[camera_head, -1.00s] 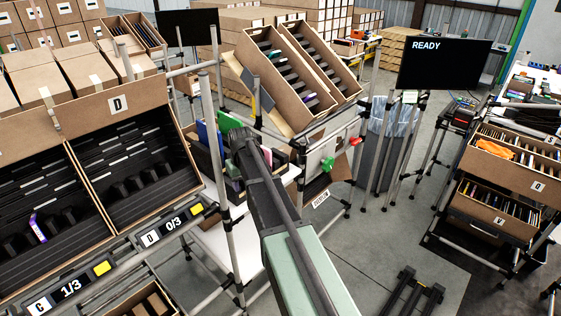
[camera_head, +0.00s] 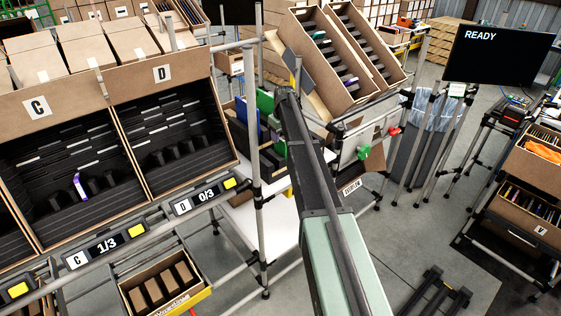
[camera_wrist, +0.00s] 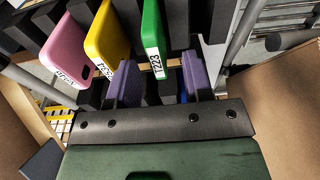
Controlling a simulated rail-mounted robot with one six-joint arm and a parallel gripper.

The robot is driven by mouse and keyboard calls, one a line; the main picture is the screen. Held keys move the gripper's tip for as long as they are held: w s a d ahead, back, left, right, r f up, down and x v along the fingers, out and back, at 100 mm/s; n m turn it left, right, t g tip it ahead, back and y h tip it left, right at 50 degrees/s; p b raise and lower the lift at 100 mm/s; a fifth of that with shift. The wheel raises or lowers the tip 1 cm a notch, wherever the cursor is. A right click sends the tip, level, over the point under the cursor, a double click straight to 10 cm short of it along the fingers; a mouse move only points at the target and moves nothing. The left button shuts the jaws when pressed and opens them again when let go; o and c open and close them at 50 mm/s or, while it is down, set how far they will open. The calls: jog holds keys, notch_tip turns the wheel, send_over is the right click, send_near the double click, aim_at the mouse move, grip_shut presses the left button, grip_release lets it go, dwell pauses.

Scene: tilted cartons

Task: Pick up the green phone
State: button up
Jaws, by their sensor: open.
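The green phone (camera_wrist: 152,30) stands upright in a dark slotted holder in the wrist view, with a white label marked 1223 at its near end. The yellow phone (camera_wrist: 107,35) and the pink phone (camera_wrist: 75,50) stand to its left. My gripper (camera_wrist: 158,66) is open, its two purple fingers apart. The green phone's near end shows between the fingertips in the picture; I cannot tell whether it is between them in depth. In the head view, green pieces (camera_head: 265,101) and a blue one show beside my arm, which hides the gripper.
Tilted cartons (camera_head: 318,60) stand just beyond my arm. A metal post (camera_head: 254,150) rises left of it, beside bins C and D (camera_head: 161,73). A READY screen (camera_head: 500,55) hangs at right. Brown carton walls (camera_wrist: 285,100) flank the gripper in the wrist view.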

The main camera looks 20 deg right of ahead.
aim_at(280, 144)
jog(key=f+b, duration=0.3)
jog(key=w+f+b, duration=0.1)
jog(key=f+b, duration=0.1)
jog(key=shift+d+f, duration=0.1)
jog(key=shift+s+r, duration=0.1)
jog(key=shift+r, duration=0.1)
jog(key=shift+c, duration=0.2)
grip_shut()
